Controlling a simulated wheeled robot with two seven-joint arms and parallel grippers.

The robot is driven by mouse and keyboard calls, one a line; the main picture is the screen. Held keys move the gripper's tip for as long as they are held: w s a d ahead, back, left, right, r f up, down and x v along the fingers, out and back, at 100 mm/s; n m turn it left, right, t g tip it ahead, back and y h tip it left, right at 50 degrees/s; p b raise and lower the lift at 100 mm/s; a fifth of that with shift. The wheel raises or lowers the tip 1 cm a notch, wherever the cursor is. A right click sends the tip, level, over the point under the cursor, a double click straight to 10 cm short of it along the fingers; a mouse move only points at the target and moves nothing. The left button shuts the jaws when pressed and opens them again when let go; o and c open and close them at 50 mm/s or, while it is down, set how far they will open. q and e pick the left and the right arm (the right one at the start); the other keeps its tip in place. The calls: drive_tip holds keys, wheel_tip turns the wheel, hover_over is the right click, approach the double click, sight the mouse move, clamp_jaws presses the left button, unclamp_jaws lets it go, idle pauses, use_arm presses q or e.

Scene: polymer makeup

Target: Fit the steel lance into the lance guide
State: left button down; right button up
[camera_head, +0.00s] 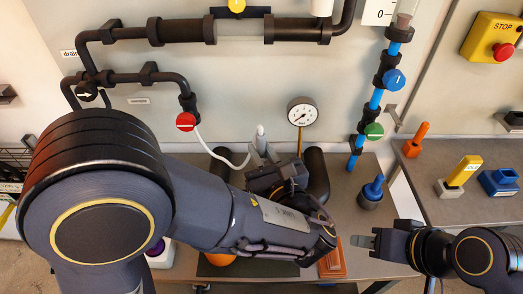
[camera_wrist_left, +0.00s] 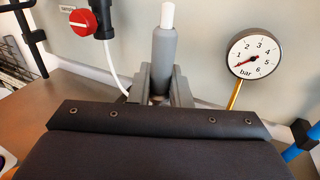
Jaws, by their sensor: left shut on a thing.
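My left gripper (camera_head: 264,160) is shut on an upright grey cylinder with a white tip (camera_head: 261,143), which I take to be the steel lance. In the left wrist view the grey cylinder (camera_wrist_left: 163,62) stands between the two fingers (camera_wrist_left: 161,90); its lower end is hidden behind my wrist. A white hose (camera_head: 222,158) runs from below the red valve toward it. I cannot make out the lance guide for certain. My right gripper (camera_head: 362,241) is at the table's front right, pointing left and apart from the lance; its finger gap is unclear.
Two dark rounded posts (camera_head: 318,175) flank my left gripper. A pressure gauge (camera_head: 302,112) stands behind it. A blue-topped piece (camera_head: 370,195) and an orange block (camera_head: 332,262) are on the table. The right counter (camera_head: 440,200) holds orange, yellow and blue pieces.

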use_arm(q)
drive_tip(key=shift+f+b, duration=1.3)
drive_tip(key=shift+f, duration=0.45)
drive_tip(key=c, duration=1.3)
unclamp_jaws()
drive_tip(key=shift+b+v, duration=0.45)
drive_tip(key=shift+v, duration=3.45)
